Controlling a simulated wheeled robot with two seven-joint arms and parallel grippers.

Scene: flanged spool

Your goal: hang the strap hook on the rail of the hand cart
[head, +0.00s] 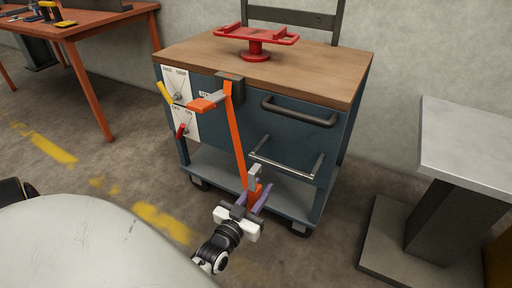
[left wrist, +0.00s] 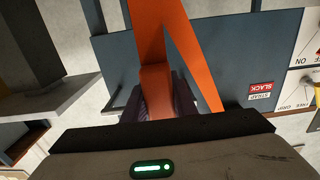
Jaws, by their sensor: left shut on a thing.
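My left gripper (head: 252,196) is shut on the strap hook, around its orange body (head: 254,188). The grey hook end (head: 253,174) points up, just below the left end of the grey rail (head: 284,170) on the cart front. I cannot tell whether they touch. The orange strap (head: 236,135) runs from the hook up to a bracket at the cart's top edge. In the left wrist view the orange hook body (left wrist: 156,92) sits between the purple fingers, with the strap (left wrist: 192,60) beside it; the hook end is hidden. My right gripper is not in view.
The hand cart (head: 220,165) has a wooden top bearing a red flanged spool (head: 256,50). A dark handle (head: 300,112) is above the rail. Yellow and red levers (head: 163,92) and an orange handle (head: 207,103) project at left. A grey pedestal (head: 465,140) stands right.

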